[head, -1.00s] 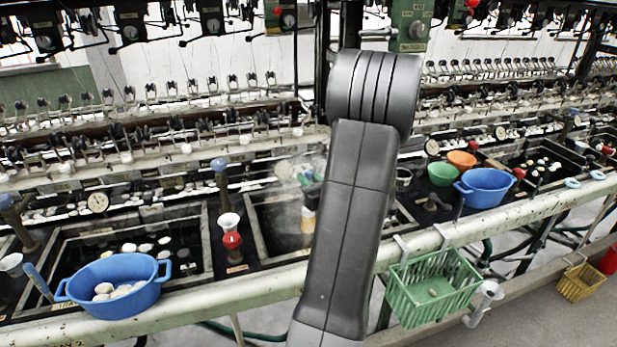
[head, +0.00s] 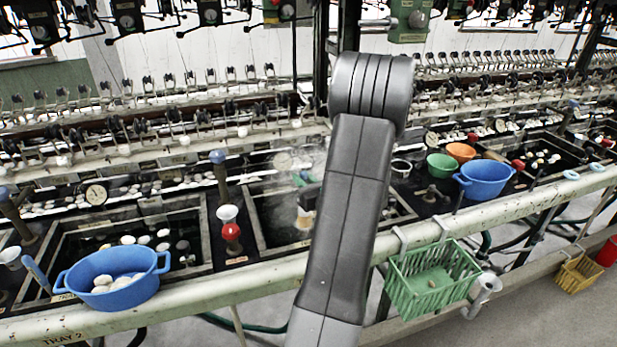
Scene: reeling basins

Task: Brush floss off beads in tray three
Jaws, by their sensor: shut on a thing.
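Tray three seems to be the dark water basin (head: 263,222) in the middle, partly behind my arm, with steam over it. My gripper (head: 309,197) shows only as a dark part at the left edge of my arm, above this basin. It is shut on what looks like a brush (head: 304,219), with a pale tan end pointing down by the water. My arm hides most of the gripper and the basin's right part. I cannot make out beads or floss in this basin.
A blue tub (head: 113,280) with pale cocoons stands at the left near the front rail (head: 180,302). A red and white funnel piece (head: 230,235) stands left of the middle basin. A green basket (head: 433,277) hangs on the rail. Blue, green and orange bowls stand at the right.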

